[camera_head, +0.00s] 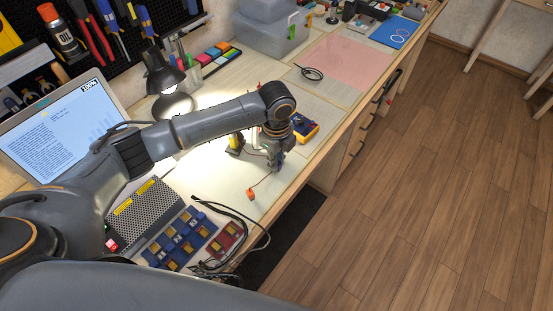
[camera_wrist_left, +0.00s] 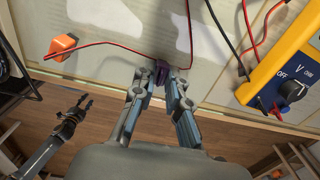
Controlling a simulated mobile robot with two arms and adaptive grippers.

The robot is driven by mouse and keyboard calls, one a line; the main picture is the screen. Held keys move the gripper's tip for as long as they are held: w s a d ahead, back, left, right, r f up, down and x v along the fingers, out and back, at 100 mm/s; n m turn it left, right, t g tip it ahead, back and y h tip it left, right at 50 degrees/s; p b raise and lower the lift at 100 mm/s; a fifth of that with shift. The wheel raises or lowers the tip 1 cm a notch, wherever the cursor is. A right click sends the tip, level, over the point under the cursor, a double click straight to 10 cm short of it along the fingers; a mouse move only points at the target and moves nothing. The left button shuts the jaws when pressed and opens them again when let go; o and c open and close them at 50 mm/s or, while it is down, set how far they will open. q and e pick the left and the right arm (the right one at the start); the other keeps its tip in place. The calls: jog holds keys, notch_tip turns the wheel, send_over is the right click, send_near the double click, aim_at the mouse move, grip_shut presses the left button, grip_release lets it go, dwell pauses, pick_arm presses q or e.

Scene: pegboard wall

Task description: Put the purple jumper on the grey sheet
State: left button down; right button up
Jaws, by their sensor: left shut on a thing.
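My left gripper (camera_head: 277,164) is low over the front part of the workbench. In the left wrist view its fingers (camera_wrist_left: 163,78) are shut on the small dark purple jumper (camera_wrist_left: 165,67). The fingers cover part of the jumper, and a thin red wire passes close to it. I cannot tell whether the jumper touches the surface below. A pale greyish sheet (camera_head: 306,112) lies on the bench beyond the gripper; I cannot tell its exact colour under the lamp. My right gripper (camera_wrist_left: 84,104) shows only in the left wrist view, apart from the bench, with its fingers spread.
A yellow multimeter (camera_head: 305,127) stands close to my left gripper. An orange block (camera_head: 250,193) on a red wire lies near the front edge. Blue and red modules (camera_head: 180,237) and black cables (camera_head: 240,215) lie nearer. A pink sheet (camera_head: 345,62) lies farther back.

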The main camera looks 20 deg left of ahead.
pick_arm(q)
jog(key=shift+f, duration=0.15)
jog(key=c, duration=1.3)
grip_release()
jog(key=shift+c, duration=0.2)
notch_tip(320, 180, up, 12)
jog(key=shift+r+b, duration=0.2)
jog(key=shift+b, duration=0.1)
